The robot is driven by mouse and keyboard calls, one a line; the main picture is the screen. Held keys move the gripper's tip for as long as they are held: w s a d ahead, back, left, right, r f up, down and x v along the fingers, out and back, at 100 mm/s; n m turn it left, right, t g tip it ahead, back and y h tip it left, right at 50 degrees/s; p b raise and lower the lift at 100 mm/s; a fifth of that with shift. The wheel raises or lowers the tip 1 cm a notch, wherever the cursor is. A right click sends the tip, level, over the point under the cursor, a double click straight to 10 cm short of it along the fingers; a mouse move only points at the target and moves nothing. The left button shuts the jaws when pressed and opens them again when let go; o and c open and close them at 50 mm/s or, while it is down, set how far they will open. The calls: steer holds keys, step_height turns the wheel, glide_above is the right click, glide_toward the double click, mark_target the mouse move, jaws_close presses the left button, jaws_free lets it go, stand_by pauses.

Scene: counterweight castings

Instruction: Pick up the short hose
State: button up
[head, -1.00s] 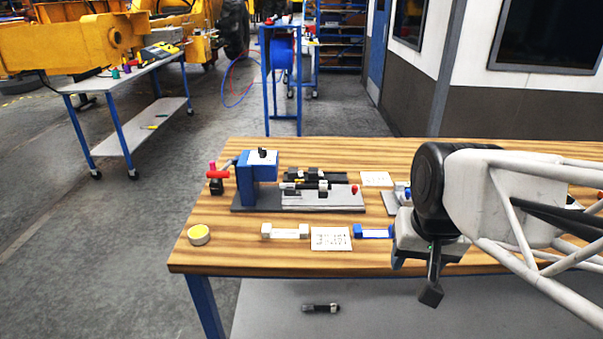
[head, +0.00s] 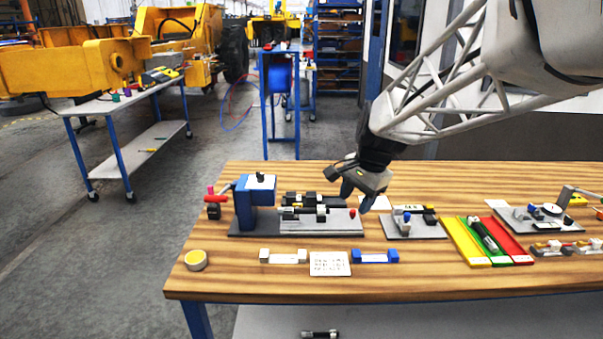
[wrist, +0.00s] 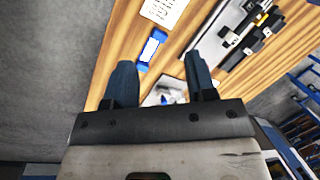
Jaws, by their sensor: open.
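Several dark hose-like pieces are in the head view; I cannot tell which is the short hose. One dark piece with pale bands (head: 303,213) lies on the grey fixture plate (head: 320,226), and another (head: 312,199) lies just behind it. A black one (head: 484,235) lies on the coloured tray (head: 462,243). One more (head: 320,334) lies on the lower shelf. My gripper (head: 356,198) is open and empty, above the table just right of the fixture plate. In the wrist view its fingers (wrist: 160,75) are spread, with dark pieces (wrist: 248,38) ahead to the right.
A blue press (head: 256,205) stands at the plate's left end. A white card (head: 330,264) lies between a white-ended holder (head: 283,256) and a blue-ended holder (head: 375,256). A yellow-topped roll (head: 195,260) is at the left edge. The table's front strip (head: 420,280) is clear.

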steer(key=w+a+f+m+y, duration=0.1)
steer(key=w+a+f+m, duration=0.1)
steer(key=w, duration=0.5)
steer(key=w+a+f+m, duration=0.2)
steer(key=w+f, duration=0.1)
steer(key=w, duration=0.3)
steer(key=m+g+y, duration=0.1)
steer(key=m, duration=0.3)
glide_toward(304, 211)
steer(key=shift+w+d+f, duration=0.35)
steer(key=shift+w+f, duration=0.1)
steer(key=shift+f, duration=0.15)
steer(key=shift+w+a+f, duration=0.1)
steer(key=shift+w+f, duration=0.1)
steer(key=shift+x, duration=1.25)
steer(key=shift+s+a+f, duration=0.1)
steer(key=shift+x, duration=2.5)
steer(key=shift+s, duration=0.15)
